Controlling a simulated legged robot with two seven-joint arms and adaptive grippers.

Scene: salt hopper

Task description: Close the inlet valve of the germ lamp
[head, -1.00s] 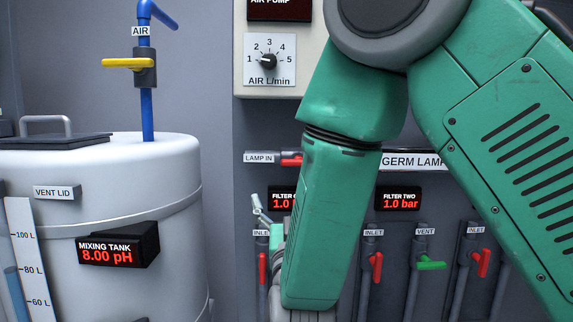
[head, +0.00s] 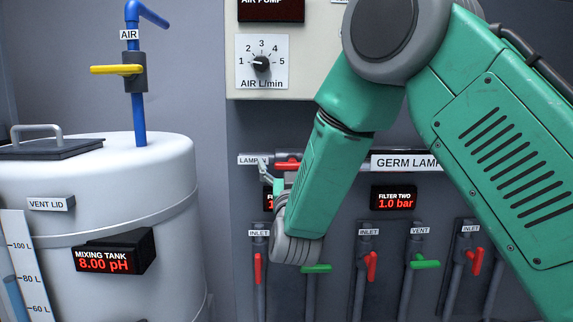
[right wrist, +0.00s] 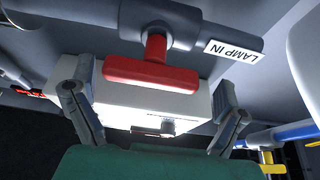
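The LAMP IN valve has a red bar handle (head: 288,165) on a grey pipe, left of the GERM LAMP sign (head: 405,162). In the right wrist view the red handle (right wrist: 152,75) lies roughly along the pipe, beside the LAMP IN label (right wrist: 233,53). My right gripper (head: 270,178) is just below and left of the handle in the head view. In the right wrist view its fingers (right wrist: 155,85) are spread wide, one on each side of the handle, with nothing held. I cannot tell whether they reach it in depth. My left gripper is not in view.
Below hang filter valves with red handles (head: 370,267) and green handles (head: 425,264). My right forearm covers part of this wall and the left filter display. The air pump panel (head: 300,80) is above. The white mixing tank (head: 110,190) stands at the left.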

